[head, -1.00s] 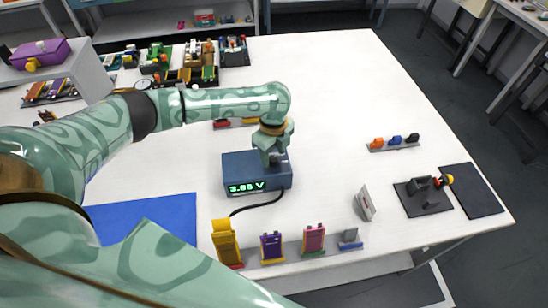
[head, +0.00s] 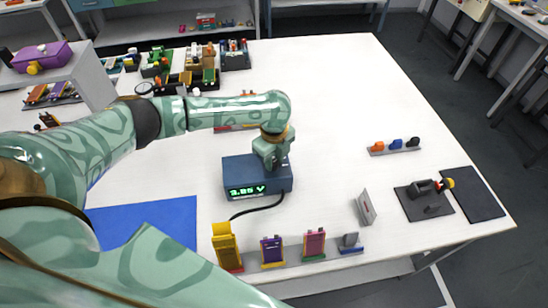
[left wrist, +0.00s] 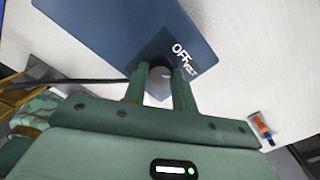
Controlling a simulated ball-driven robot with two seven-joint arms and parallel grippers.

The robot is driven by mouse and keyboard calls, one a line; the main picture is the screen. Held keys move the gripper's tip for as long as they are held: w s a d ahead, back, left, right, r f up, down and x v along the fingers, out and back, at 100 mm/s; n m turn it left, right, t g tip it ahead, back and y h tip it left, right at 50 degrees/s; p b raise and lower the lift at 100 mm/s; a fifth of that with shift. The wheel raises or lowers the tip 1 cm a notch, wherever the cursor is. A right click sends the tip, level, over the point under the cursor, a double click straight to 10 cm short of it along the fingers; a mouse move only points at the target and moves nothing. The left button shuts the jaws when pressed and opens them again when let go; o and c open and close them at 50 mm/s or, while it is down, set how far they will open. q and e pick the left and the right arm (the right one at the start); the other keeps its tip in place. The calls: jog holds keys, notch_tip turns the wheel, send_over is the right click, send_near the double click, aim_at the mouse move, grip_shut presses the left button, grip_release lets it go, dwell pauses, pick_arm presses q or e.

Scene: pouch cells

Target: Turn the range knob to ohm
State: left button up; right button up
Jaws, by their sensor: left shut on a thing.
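The blue meter (head: 238,174) stands near the middle of the white table, its green display lit with a reading in V. My left gripper (head: 271,162) points down onto the meter's top and is shut on the range knob. In the left wrist view the two fingers (left wrist: 160,80) stand on either side of the knob (left wrist: 160,71), with the white labels "OFF" and "VOLT" (left wrist: 186,58) beside it. The fingers hide most of the knob, and I cannot tell its pointer direction or see an ohm label. My right gripper is out of view.
A black cable (head: 258,208) runs from the meter toward a yellow holder (head: 226,246) in front. Purple and pink pouch cells (head: 314,242) stand beside it. A small grey stand (head: 365,207) is to the right.

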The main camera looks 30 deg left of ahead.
aim_at(274, 162)
pick_arm(q)
jog(key=m+p, duration=0.1)
jog(key=m, duration=0.2)
jog(key=shift+r+m+p, duration=0.1)
jog(key=shift+m+p, duration=0.2)
jog(key=shift+p, duration=0.1)
jog(key=shift+m, duration=1.2)
jog(key=shift+m+p, duration=0.45)
jog(key=shift+m, duration=0.65)
jog(key=o, duration=1)
notch_tip(274, 162, up, 16)
jog(key=p, duration=0.4)
jog(key=shift+r, duration=0.1)
